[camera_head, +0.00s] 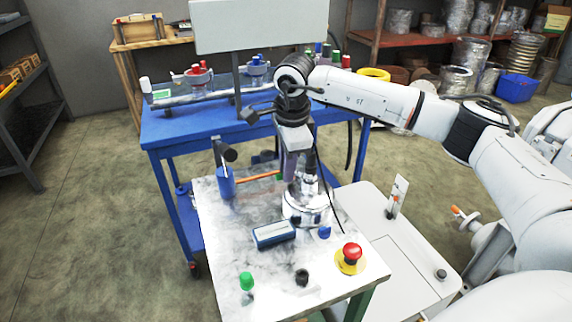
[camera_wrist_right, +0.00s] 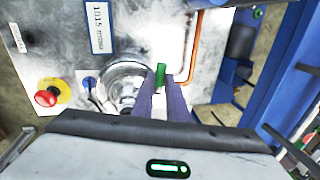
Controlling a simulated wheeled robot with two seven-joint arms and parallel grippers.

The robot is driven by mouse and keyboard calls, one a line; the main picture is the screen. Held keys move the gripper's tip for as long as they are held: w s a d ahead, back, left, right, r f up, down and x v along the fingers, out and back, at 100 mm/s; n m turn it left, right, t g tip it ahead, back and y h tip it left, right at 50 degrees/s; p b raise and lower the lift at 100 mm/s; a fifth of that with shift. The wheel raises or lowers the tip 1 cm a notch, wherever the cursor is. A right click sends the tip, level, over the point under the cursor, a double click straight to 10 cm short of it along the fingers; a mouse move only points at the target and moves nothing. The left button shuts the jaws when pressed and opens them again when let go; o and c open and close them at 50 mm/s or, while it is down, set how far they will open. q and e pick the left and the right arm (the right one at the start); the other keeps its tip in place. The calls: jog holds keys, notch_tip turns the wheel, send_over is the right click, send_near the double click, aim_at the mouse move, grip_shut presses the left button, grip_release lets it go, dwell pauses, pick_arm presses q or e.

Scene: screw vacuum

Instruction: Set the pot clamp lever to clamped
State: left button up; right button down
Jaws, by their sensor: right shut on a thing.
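The silver pot (camera_head: 305,208) stands on the worktop and also shows as a round metal body in the right wrist view (camera_wrist_right: 122,82). A green-tipped lever (camera_wrist_right: 161,74) stands beside the pot, and its green end also shows in the head view (camera_head: 279,176). My right gripper (camera_wrist_right: 161,98) has its purple fingers close together at the lever, shut on it. In the head view this gripper (camera_head: 290,170) points down just behind the pot. The fingers hide the lower part of the lever, so its exact setting cannot be told. My left gripper is not in view.
On the worktop (camera_head: 220,245) are a blue display box (camera_head: 273,234), a red stop button (camera_head: 350,254), a green knob (camera_head: 246,282) and a black knob (camera_head: 302,277). A blue cylinder (camera_head: 226,183) and an orange pipe (camera_head: 255,179) stand left of the gripper. A blue bench (camera_head: 190,124) is behind.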

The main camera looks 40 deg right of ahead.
aim_at(291, 188)
jog(key=shift+s+r+n, duration=0.1)
jog(key=shift+s+n, duration=0.05)
jog(key=shift+n, duration=0.35)
jog(key=c, duration=1.7)
grip_release()
jog(key=shift+c, duration=0.2)
notch_tip(291, 188, up, 10)
jog(key=s, duration=0.2)
jog(key=shift+a, duration=0.25)
